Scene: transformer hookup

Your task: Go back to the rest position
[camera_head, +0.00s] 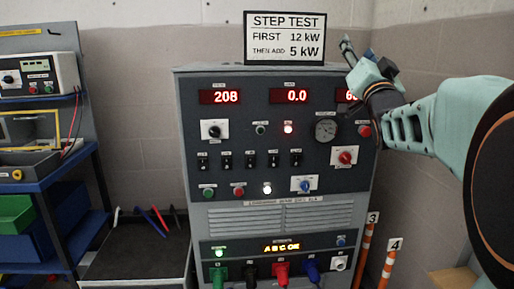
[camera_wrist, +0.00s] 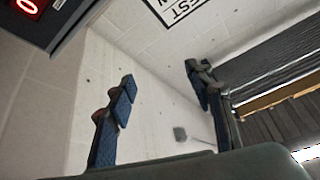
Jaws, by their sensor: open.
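My gripper (camera_head: 361,64) is at the upper right of the grey control cabinet (camera_head: 328,214) in the head view, in front of the cabinet's right edge. It partly covers the right red display (camera_head: 346,96). In the wrist view its two fingers (camera_wrist: 160,95) are spread apart with nothing between them. Behind them are a pale wall and a slatted surface.
A "STEP TEST" sign (camera_head: 285,37) stands on the cabinet top. A blue shelf (camera_head: 50,175) with instruments and bins is on the left. A dark-topped cart (camera_head: 140,250) holds several coloured leads. Orange posts (camera_head: 364,250) numbered 3 and 4 (camera_head: 388,264) stand at the lower right.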

